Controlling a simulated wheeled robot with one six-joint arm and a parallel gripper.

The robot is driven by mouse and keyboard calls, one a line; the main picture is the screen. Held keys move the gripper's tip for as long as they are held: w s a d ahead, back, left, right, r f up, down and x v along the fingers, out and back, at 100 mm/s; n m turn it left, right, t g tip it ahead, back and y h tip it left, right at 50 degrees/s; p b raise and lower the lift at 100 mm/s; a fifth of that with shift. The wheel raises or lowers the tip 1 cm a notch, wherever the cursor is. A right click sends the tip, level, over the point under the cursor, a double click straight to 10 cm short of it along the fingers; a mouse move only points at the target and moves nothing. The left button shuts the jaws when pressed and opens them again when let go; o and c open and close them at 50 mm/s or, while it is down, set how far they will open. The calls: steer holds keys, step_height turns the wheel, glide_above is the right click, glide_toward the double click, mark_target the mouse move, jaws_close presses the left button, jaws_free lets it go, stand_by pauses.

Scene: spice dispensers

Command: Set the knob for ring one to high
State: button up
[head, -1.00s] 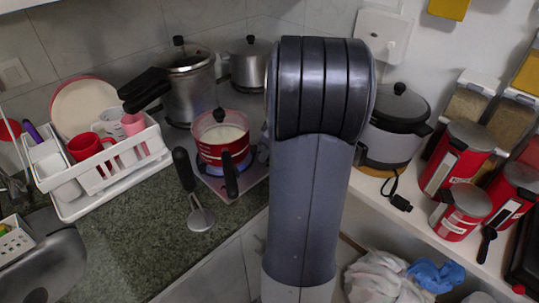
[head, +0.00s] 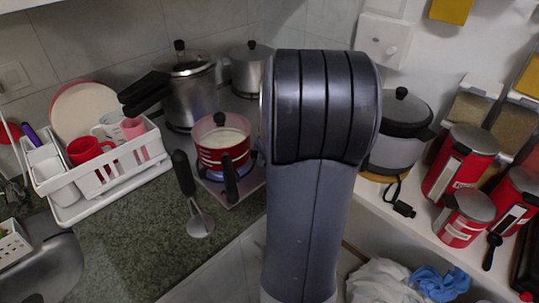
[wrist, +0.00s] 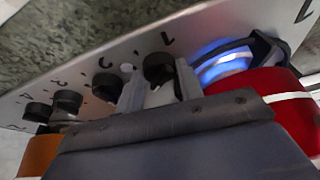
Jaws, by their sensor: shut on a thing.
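In the wrist view, the black knob for ring one (wrist: 158,67) is on the light metal stove panel (wrist: 205,32), beside the printed "1". My gripper (wrist: 158,88) has a grey finger on each side of this knob and is shut on it. The knob's lower part is hidden between the fingers. Blue flame (wrist: 225,62) burns at a ring just right of the knob, by the red pot (wrist: 262,84). In the head view, the red pot (head: 222,160) sits on the stove with blue flame beneath. My arm hides the gripper and knobs there.
Other black knobs (wrist: 107,86) line the panel to the left. The pot's black handle (head: 230,180) sticks out toward the front. A pressure cooker (head: 190,95) and another pot (head: 250,68) stand behind.

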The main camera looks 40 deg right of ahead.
steer(key=o, duration=1)
steer(key=v, duration=1)
steer(key=shift+s+r, duration=0.25)
steer(key=shift+r, duration=0.1)
steer(key=x, duration=1.1)
steer(key=shift+w, duration=0.1)
steer(key=shift+r, duration=0.1)
